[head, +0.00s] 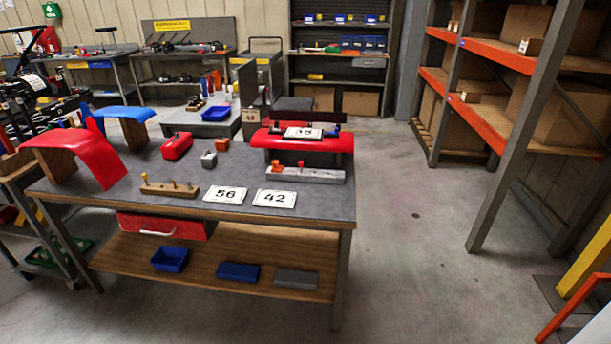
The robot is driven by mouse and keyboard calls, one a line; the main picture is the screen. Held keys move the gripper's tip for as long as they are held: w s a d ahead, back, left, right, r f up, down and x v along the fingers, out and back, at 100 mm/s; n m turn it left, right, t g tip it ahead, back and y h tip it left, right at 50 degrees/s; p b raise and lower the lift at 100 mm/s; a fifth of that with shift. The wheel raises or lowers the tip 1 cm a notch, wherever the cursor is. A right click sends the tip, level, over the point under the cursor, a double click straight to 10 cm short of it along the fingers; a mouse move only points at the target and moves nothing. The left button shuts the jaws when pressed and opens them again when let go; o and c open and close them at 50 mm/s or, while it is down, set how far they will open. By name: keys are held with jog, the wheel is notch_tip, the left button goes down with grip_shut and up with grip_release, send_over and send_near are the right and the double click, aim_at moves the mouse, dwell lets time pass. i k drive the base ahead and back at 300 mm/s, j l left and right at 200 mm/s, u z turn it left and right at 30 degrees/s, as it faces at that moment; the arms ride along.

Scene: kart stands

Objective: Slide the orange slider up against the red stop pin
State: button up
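A pale grey rail (318,175) lies along the right part of the near workbench, in front of a red curved piece. A small orange piece (276,166), which looks like the orange slider, sits near the rail's left end. A small upright reddish pin (300,165) stands to its right, apart from it; it is too small to tell for sure that this is the red stop pin. My gripper is not in view.
The workbench (327,205) also holds number cards 56 (225,194) and 42 (274,198), a wooden peg block (169,189), a red canister (177,146) and a red fender (85,157). Orange-beamed shelving (497,55) stands right. The floor (425,235) between is clear.

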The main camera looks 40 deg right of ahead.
aim_at(276, 168)
jog(key=z, duration=0.8)
jog(key=i+l+u, duration=0.15)
jog(key=i, duration=0.15)
jog(key=i+l+u, duration=0.2)
jog(key=i+j, duration=0.05)
jog(key=i, duration=0.05)
